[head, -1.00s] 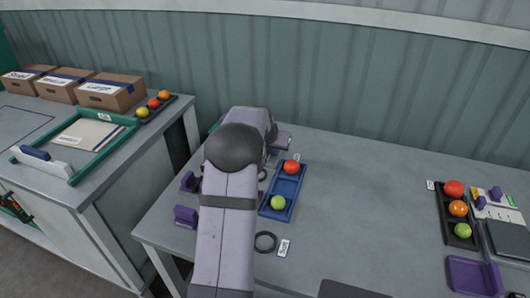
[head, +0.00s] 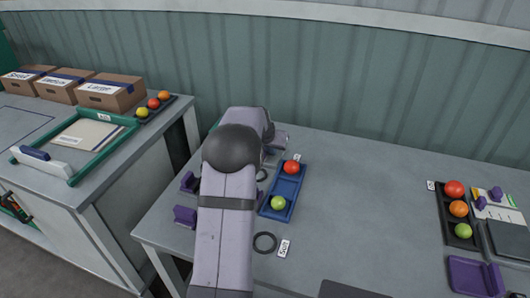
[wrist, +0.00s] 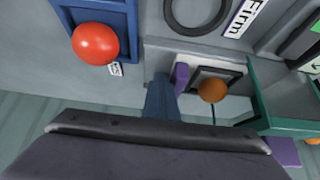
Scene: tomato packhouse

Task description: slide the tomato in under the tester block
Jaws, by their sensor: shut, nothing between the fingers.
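In the wrist view an orange tomato (wrist: 212,90) sits on a dark square pad with a pale surround (wrist: 232,72), right of centre. My gripper (wrist: 163,88) is shut and empty, its narrow blue fingers left of the tomato and apart from it in the picture. A purple piece (wrist: 181,74) shows between them. A green frame (wrist: 262,95) stands right of the tomato; I cannot tell whether it carries the tester block. In the head view my own arm hides the gripper, the orange tomato and most of the tester.
A blue tray (head: 292,184) holds a red tomato (head: 291,167) and a green one (head: 278,203). A black ring (head: 265,242) lies in front. A dark tray (head: 446,212) with tomatoes and a purple tray (head: 472,275) stand at right. The middle of the table is clear.

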